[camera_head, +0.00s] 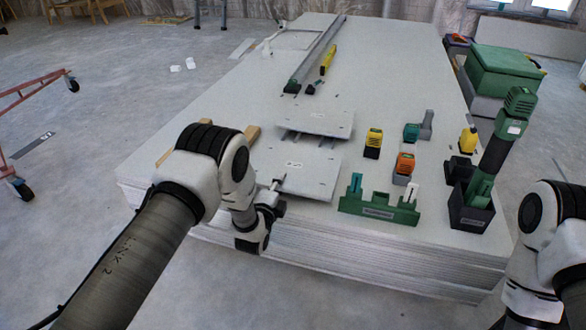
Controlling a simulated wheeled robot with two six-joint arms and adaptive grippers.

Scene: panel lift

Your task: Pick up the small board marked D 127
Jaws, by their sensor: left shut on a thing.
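Two small pale grey boards with tiny labels are near the front of the big panel stack (238,205); the labels are too small to read. The front small board (310,178) is close to the stack's front edge. The rear small board (325,121) is just behind it, over dark supports. My left gripper (278,184) is at the left front edge of the front board and is shut on it. The wrist partly hides the fingers. My right arm is at the right edge, its fingers out of sight.
A green holder (378,208) stands right of the front board. Yellow (373,141) and orange (404,166) tools stand behind it. A tall green tool (497,142) sits in a dark box (470,212). A long grey rail (316,58) lies farther back.

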